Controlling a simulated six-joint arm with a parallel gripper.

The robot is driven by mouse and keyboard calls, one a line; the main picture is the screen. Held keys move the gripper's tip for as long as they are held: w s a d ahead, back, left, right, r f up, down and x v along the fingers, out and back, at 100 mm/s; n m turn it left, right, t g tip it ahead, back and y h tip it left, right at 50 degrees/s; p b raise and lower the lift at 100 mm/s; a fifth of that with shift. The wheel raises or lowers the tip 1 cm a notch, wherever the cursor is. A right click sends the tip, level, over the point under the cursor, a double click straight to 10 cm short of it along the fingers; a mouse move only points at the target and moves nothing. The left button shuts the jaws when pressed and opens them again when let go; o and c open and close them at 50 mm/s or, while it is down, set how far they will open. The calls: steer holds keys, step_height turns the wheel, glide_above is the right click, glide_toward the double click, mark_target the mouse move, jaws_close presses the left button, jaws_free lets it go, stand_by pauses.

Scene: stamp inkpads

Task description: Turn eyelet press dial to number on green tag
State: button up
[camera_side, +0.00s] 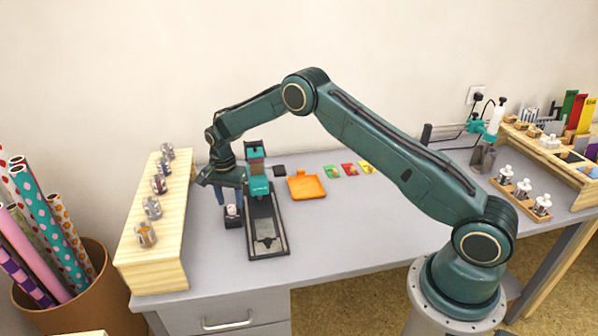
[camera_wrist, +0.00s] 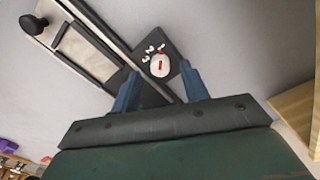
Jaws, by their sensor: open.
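The eyelet press (camera_side: 256,187) is teal on a long black base at the desk's left part. Contact cannot be told. In the side view my gripper (camera_side: 229,197) is over the dial. The green tag (camera_side: 329,171) lies behind; its number is unreadable.
A red tag (camera_side: 348,170) and a yellow tag (camera_side: 366,167) lie beside the green one. An orange tray (camera_side: 306,187) is right of the press. A wooden shelf (camera_side: 160,272) with several metal pieces stands close left. The desk's middle is clear.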

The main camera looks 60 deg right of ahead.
steer(key=shift+f, duration=1.1)
jaws_close()
